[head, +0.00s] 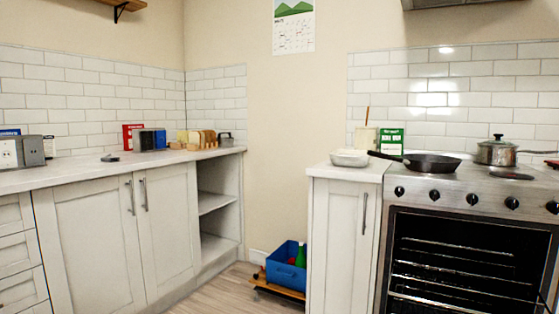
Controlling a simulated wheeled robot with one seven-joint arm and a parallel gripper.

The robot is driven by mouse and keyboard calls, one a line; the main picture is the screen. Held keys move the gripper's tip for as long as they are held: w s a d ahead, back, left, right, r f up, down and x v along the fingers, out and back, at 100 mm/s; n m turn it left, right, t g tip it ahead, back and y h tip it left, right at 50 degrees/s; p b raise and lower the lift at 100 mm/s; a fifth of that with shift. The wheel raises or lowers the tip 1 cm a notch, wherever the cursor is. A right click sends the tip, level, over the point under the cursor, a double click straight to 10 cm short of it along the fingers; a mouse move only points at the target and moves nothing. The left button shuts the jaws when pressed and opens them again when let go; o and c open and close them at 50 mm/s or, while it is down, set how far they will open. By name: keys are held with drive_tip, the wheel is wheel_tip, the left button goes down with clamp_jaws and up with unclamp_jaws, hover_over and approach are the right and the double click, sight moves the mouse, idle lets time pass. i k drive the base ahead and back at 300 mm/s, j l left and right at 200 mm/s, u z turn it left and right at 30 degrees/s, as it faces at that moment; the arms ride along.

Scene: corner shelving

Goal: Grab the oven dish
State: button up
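A pale, low dish (350,158), which looks like the oven dish, sits on the narrow white counter just left of the stove. Its rim is light and its contents, if any, are too small to make out. The black pan's handle reaches toward its right side. My gripper is not in view.
A black frying pan (432,164) and a lidded steel pot (496,151) are on the stove (475,183). A green box (390,142) and a cream container (366,140) stand behind the dish.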

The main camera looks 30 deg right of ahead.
sight(348, 158)
drive_tip(key=i+j+u, duration=0.15)
drive_tip(key=i, duration=0.25)
drive_tip(key=i+j+u, duration=0.2)
drive_tip(key=i, duration=0.15)
drive_tip(key=i+l+z, duration=0.1)
drive_tip(key=i+z, duration=0.55)
drive_tip(key=z, duration=0.25)
drive_tip(key=i+j+z, duration=0.15)
drive_tip(key=i+z, duration=0.2)
drive_tip(key=z, duration=0.15)
